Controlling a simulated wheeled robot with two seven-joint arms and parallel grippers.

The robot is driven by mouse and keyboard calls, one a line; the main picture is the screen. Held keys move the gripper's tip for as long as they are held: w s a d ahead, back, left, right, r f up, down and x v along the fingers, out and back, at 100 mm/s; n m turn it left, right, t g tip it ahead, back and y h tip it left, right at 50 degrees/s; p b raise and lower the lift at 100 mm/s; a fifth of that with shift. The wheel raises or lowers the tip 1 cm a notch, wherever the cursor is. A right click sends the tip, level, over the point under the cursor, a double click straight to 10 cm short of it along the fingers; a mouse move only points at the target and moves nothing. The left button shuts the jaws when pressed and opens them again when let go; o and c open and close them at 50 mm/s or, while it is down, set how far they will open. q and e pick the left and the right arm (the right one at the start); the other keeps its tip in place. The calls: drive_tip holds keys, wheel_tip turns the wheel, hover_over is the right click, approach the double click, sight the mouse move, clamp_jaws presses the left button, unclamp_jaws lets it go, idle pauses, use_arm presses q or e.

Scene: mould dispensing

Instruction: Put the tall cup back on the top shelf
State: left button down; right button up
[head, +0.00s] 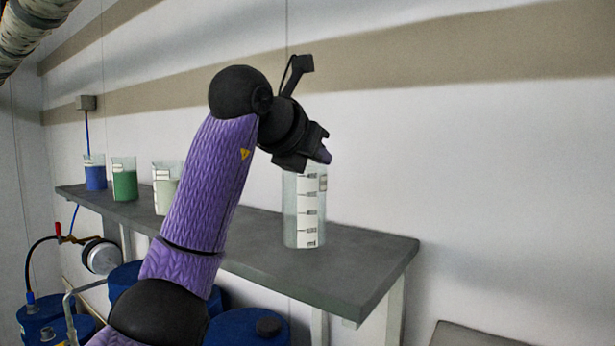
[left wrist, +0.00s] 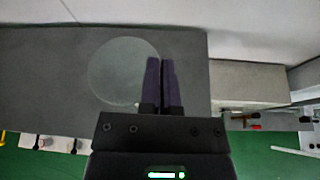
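The tall cup (head: 290,215) is clear, with a white measuring scale down its side. It is upright at the right part of the grey shelf (head: 345,270), and its base appears to rest on the shelf top. My left gripper (head: 324,158) is at the cup's rim from above. In the left wrist view the fingers (left wrist: 161,80) are close together at the right edge of the cup's round rim (left wrist: 105,60), with the thin wall seemingly between them. The cup's upper edge is partly hidden by the gripper. My right gripper is not in view.
A blue-filled beaker (head: 95,177), a green-filled beaker (head: 124,184) and a pale beaker (head: 164,190) stand on the shelf's left part. Blue drums (head: 248,328) stand below. The shelf's right end is clear. A pale wall is behind.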

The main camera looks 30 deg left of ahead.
use_arm(q)
drive_tip(key=shift+f, duration=0.95)
drive_tip(key=c, duration=0.8)
unclamp_jaws()
drive_tip(key=shift+c, duration=0.2)
drive_tip(key=shift+s+r, duration=0.3)
drive_tip(key=b+v, duration=0.3)
drive_tip(key=v, duration=0.8)
drive_tip(key=shift+s, duration=0.2)
drive_tip(key=shift+a+r, duration=0.1)
